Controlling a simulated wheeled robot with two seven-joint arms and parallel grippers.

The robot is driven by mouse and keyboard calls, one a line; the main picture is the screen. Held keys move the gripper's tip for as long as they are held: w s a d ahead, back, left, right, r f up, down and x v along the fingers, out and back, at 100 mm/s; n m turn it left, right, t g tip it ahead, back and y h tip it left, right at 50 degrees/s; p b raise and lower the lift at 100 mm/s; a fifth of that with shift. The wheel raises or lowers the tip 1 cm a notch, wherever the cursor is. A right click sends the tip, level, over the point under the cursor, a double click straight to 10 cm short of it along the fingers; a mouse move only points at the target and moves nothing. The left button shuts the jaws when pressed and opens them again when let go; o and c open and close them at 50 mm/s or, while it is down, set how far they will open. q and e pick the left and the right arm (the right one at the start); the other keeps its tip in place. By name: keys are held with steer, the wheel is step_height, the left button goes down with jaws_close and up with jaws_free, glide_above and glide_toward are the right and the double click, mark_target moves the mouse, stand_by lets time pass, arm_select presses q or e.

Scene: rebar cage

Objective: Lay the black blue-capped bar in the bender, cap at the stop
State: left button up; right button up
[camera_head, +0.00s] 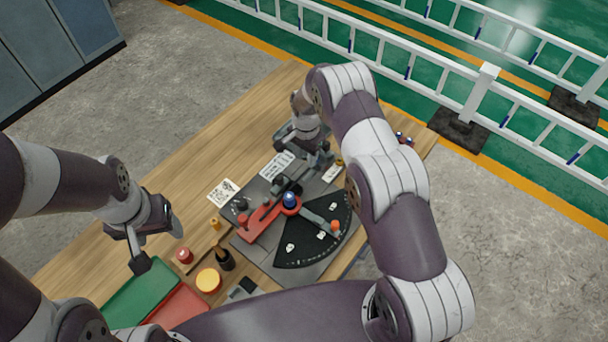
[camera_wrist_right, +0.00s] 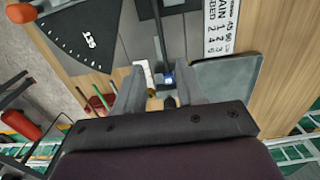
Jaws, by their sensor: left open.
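The bender (camera_head: 262,222) is a dark plate on the wooden table, with a red arm, a blue knob and a black fan-shaped angle scale. My right gripper (camera_head: 316,158) is over its far end, partly hidden by its own arm. In the right wrist view, a thin dark bar with a blue cap (camera_wrist_right: 168,78) shows between the spread fingers of that gripper (camera_wrist_right: 162,85). Whether a finger touches the bar cannot be told. My left gripper (camera_head: 158,245) is open and empty above the table's left part. The bar is not clearly visible in the head view.
A green tray (camera_head: 140,290) and a red tray (camera_head: 182,306) lie at the front left. A yellow-topped round item (camera_head: 208,280), a dark bottle (camera_head: 225,259) and a red item (camera_head: 184,256) stand near the bender. A printed card (camera_head: 222,191) lies behind. White railings (camera_head: 400,55) stand beyond the table.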

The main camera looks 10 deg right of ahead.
mark_target(303, 174)
steer(key=f+b, duration=0.1)
steer(key=a+f, duration=0.1)
steer(key=f, duration=0.1)
steer(key=a+f+b, duration=0.1)
steer(key=f, duration=0.1)
steer(key=shift+f+b, duration=0.15)
steer(key=shift+b, duration=0.15)
steer(key=f+b, duration=0.2)
steer(key=shift+s+d+f+b, duration=0.2)
steer(key=shift+d+b, duration=0.15)
steer(key=shift+d+f, duration=0.15)
steer(key=shift+d, duration=0.05)
steer(key=shift+w, duration=0.1)
steer(key=shift+a, duration=0.2)
steer(key=shift+c, duration=2.6)
steer(key=shift+d, duration=0.1)
jaws_close()
arm_select(q)
step_height(303, 174, down, 6)
steer(key=a, duration=0.1)
steer(key=shift+a, duration=0.2)
